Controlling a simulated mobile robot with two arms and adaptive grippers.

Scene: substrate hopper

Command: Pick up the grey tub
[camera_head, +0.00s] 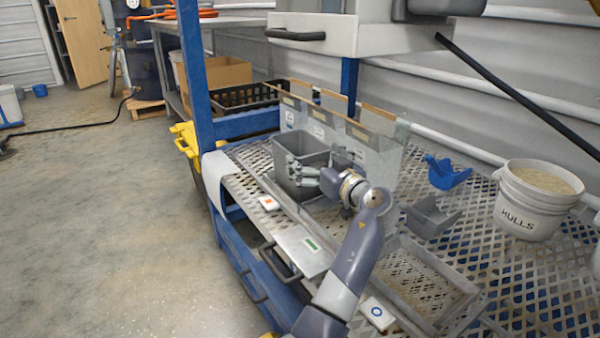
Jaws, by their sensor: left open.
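The grey tub (303,142) stands upright on the perforated metal shelf, in front of a clear panel with labels. My left gripper (298,170) is open at the tub's near side, its fingers in front of the tub wall. The fingers overlap the tub in the picture; whether they touch it or straddle its wall I cannot tell. My arm and fingers hide part of the tub's lower front and right side. My right gripper is not in view.
A white HULLS bucket (538,203), a blue scoop (445,173) and a small grey tray (432,215) stand to the right. A metal frame (440,290) lies nearer. A blue post (195,75) rises at the left. A drawer-like hopper part (315,35) hangs above.

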